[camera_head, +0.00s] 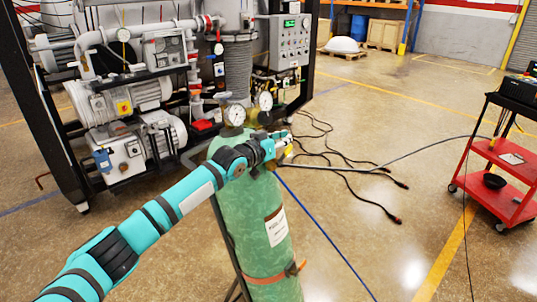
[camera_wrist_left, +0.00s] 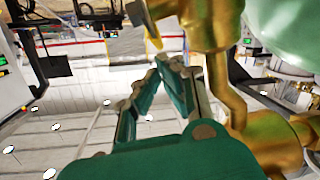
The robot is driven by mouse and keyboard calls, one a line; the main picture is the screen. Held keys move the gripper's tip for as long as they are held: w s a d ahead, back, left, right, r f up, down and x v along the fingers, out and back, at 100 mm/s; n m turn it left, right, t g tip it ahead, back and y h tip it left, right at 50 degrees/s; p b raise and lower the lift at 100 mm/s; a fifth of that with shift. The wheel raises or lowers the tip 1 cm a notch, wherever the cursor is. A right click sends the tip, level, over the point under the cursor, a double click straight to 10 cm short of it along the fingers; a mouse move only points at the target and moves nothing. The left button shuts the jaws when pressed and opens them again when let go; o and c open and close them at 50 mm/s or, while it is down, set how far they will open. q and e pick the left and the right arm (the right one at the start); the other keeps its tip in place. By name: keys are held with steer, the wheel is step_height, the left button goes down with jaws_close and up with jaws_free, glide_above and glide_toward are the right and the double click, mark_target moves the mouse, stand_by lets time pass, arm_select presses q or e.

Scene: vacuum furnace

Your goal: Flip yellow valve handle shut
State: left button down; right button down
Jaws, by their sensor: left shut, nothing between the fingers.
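The green gas cylinder (camera_head: 262,215) stands upright in the middle of the head view, with two round gauges (camera_head: 235,115) and brass fittings at its top. My left gripper (camera_head: 277,147) is at the cylinder's top, beside the fittings. In the left wrist view its fingers (camera_wrist_left: 165,63) are shut and empty, close to the brass valve body (camera_wrist_left: 211,25). The yellow valve handle (camera_wrist_left: 152,28) appears as a narrow strip just beyond the fingertips, partly cut off by the brass. I cannot tell whether the fingertips touch it. In the head view the handle is mostly hidden by the gripper.
The vacuum furnace machinery (camera_head: 130,100) fills the back left. Black cables (camera_head: 345,165) and a blue hose (camera_head: 320,232) lie on the floor to the right of the cylinder. A red cart (camera_head: 497,200) stands at the far right.

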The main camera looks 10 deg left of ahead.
arm_select(q)
steer(key=shift+w+g, duration=0.1)
steer(key=shift+g, duration=0.2)
steer(key=s+a+r+g, duration=0.1)
steer(key=s+a+r, duration=0.1)
steer(key=s+a, duration=0.3)
steer(key=s, duration=0.4)
steer(key=shift+s+a+r, duration=0.35)
steer(key=shift+s+r, duration=0.05)
stand_by(0.4)
